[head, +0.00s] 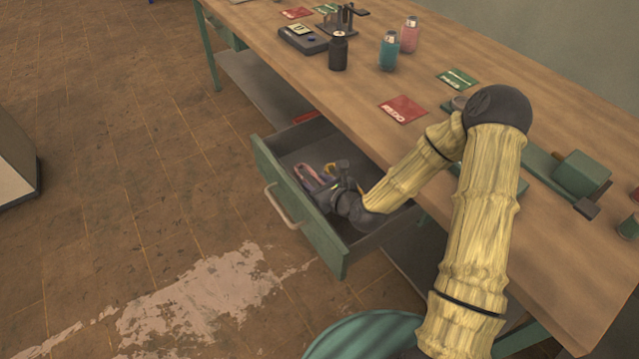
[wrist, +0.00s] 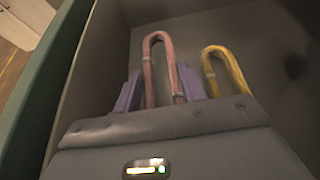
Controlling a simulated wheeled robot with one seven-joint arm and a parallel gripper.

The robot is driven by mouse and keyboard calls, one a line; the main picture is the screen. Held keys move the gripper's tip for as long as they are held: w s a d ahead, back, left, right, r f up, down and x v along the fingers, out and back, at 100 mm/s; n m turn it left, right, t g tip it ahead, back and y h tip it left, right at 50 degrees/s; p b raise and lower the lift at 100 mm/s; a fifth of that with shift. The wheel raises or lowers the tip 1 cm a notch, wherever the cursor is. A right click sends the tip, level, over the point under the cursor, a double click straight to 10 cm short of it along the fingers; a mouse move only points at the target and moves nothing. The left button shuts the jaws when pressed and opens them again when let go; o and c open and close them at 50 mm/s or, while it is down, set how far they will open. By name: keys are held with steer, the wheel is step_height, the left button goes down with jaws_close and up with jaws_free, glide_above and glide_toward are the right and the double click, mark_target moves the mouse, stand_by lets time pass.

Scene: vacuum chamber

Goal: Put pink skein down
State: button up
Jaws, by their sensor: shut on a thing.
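The pink skein (wrist: 149,62) is a narrow upright loop between the two purple fingers of my gripper (wrist: 161,90) in the wrist view. The fingers are shut on it. In the head view my gripper (head: 322,182) is inside the open drawer (head: 335,262), and the pink skein (head: 307,174) shows small at its tip, near the front panel. Whether the skein touches the drawer floor cannot be told. A yellow skein (wrist: 233,66) lies in the drawer just right of my gripper in the wrist view; it shows partly in the head view (head: 331,168).
The drawer has a green front and grey walls close around my gripper. Something red (head: 306,117) is at its back corner. The workbench (head: 300,75) above holds a dark jar (head: 338,52), blue and pink bottles, a red card (head: 403,109) and a green card (head: 457,79).

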steer(key=shift+s+f, duration=0.1)
steer(key=shift+f, duration=0.25)
steer(key=shift+f, duration=0.1)
steer(key=shift+s+d+f, duration=0.1)
steer(key=shift+d+f, duration=0.05)
steer(key=o, duration=1.1)
steer(key=shift+f+b, duration=0.2)
steer(key=shift+b, duration=0.15)
steer(key=shift+r, duration=0.15)
steer(key=shift+r+p, duration=0.35)
steer(key=shift+r, duration=0.2)
steer(key=p+v, duration=0.1)
steer(key=v, duration=0.6)
steer(key=shift+r, duration=0.25)
